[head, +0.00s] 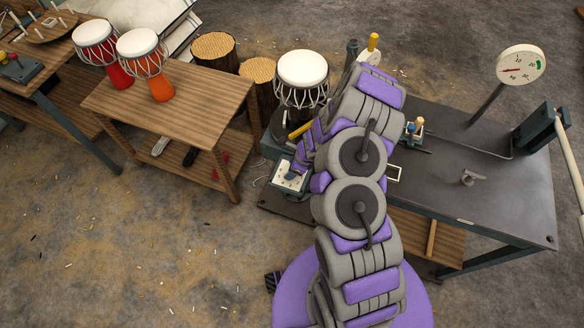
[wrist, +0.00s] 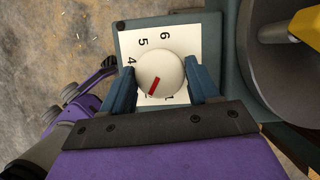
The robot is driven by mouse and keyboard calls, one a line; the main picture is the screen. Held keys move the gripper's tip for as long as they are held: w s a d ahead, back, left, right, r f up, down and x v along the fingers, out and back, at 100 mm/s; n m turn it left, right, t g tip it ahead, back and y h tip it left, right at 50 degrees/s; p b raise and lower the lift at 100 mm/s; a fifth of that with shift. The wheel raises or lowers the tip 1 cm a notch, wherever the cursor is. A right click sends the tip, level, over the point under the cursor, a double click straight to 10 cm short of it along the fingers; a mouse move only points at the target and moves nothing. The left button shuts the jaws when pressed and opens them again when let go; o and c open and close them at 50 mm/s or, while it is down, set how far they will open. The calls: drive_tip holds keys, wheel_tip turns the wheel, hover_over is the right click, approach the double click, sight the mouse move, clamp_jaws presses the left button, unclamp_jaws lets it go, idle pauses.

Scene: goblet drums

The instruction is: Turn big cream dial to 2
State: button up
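The big cream dial (wrist: 160,74) is a round knob with a red pointer mark on a white number plate (wrist: 184,38). In the wrist view its mark points down and slightly left, toward the lower edge of the plate. The digits 6, 5 and 4 show; the lower ones are partly hidden by the dial and my gripper. My gripper (wrist: 161,78) has one finger on each side of the dial, and both appear to touch its rim. In the head view the number plate (head: 289,179) is at the workbench's left end, partly covered by my arm.
The dark workbench (head: 470,205) carries a round gauge (head: 521,65) on a post and a lever (head: 572,160) at right. A white-topped drum (head: 302,72) stands behind the dial. The floor at front left is open.

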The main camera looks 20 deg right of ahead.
drive_tip(key=o, duration=0.4)
drive_tip(key=shift+r, duration=0.1)
drive_tip(key=p+v, duration=0.6)
drive_tip(key=v, duration=1.1)
drive_tip(key=shift+d, duration=0.15)
